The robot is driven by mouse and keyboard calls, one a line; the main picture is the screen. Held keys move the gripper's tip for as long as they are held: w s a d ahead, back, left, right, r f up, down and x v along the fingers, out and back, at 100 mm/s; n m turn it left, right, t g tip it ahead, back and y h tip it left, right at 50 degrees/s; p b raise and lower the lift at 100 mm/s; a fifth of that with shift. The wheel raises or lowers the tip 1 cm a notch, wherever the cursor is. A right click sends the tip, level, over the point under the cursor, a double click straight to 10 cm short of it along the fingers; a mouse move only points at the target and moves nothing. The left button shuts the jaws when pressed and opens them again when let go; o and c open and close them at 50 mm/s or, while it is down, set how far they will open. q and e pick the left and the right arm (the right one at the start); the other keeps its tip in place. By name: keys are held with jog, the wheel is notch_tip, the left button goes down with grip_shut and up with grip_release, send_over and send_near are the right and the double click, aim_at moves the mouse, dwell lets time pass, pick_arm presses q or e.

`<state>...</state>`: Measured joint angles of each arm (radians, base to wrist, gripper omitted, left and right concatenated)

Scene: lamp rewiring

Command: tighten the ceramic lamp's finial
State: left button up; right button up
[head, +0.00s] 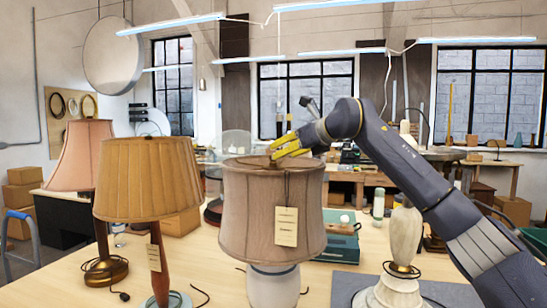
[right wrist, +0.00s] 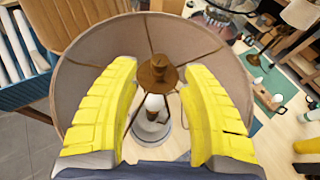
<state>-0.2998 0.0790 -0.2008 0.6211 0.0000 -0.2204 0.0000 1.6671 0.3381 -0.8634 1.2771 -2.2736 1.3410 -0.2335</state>
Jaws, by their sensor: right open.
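The ceramic lamp stands at the front middle of the bench in the head view, with a white base (head: 273,287) under a beige drum shade (head: 270,215). My right gripper (head: 283,146) is over the shade's top, its yellow fingers pointing left. In the right wrist view the brown finial (right wrist: 158,74) lies between the fingertips of my open right gripper (right wrist: 161,68), with a gap on each side. The shade's rim and thin spokes surround it, and the pale base shows below. The finial is hard to make out in the head view. My left gripper is not in view.
A wooden lamp with a tan pleated shade (head: 148,180) stands close on the left, a pink-shaded lamp (head: 75,155) behind it. A pale stone lamp body (head: 404,238) stands at right on a grey mat (head: 345,287). A paper tag (head: 286,226) hangs on the ceramic lamp's shade.

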jog(key=shift+x, duration=2.8)
grip_shut()
